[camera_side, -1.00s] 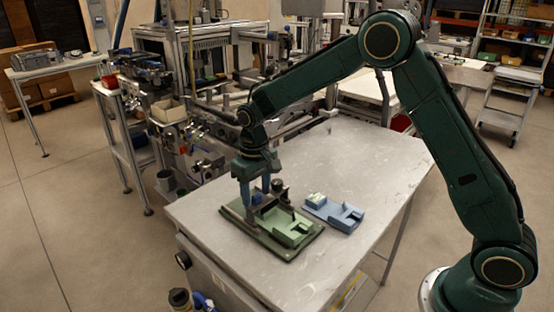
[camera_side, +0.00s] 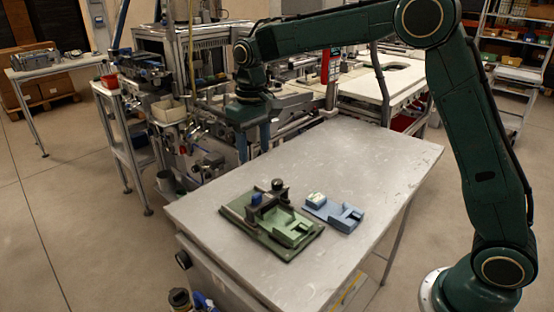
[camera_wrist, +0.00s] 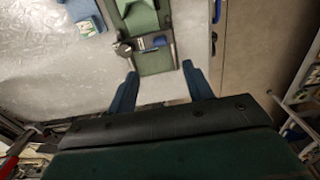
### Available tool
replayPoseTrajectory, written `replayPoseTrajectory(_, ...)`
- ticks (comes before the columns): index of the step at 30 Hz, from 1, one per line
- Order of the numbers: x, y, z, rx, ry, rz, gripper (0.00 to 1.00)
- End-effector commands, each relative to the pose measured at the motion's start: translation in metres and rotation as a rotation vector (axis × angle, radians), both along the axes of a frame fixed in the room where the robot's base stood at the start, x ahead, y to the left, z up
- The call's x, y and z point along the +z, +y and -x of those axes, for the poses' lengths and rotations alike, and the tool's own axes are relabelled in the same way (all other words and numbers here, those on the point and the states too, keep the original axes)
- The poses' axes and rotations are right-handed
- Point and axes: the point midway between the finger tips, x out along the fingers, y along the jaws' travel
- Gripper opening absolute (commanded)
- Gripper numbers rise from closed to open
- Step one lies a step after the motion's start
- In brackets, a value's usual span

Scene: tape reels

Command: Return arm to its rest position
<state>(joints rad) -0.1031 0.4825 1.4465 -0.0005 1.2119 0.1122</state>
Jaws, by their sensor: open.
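My gripper (camera_side: 254,141) hangs in the air above the far left part of the metal table (camera_side: 376,160), clear of everything on it. Its two blue fingers are spread apart with nothing between them; they also show in the wrist view (camera_wrist: 160,92). The green fixture (camera_side: 290,238), with dark clamp parts and a black knob, lies on the table below and nearer the camera. In the wrist view the fixture (camera_wrist: 152,62) lies beyond the fingertips. A blue fixture (camera_side: 340,215) with a small pale green-white piece (camera_side: 317,199) on it lies to its right.
A machine frame with fittings (camera_side: 200,130) stands close behind the table's left edge. A white-topped bench (camera_side: 375,95) stands behind the table. The table's right and back parts are bare.

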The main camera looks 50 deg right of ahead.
Motion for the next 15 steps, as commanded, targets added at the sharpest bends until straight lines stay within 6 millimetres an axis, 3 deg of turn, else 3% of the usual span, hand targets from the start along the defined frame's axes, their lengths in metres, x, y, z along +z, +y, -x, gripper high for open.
replayPoseTrajectory(15,0.0049,-0.0008,0.0025,0.0,-0.005,-0.001,0.51)
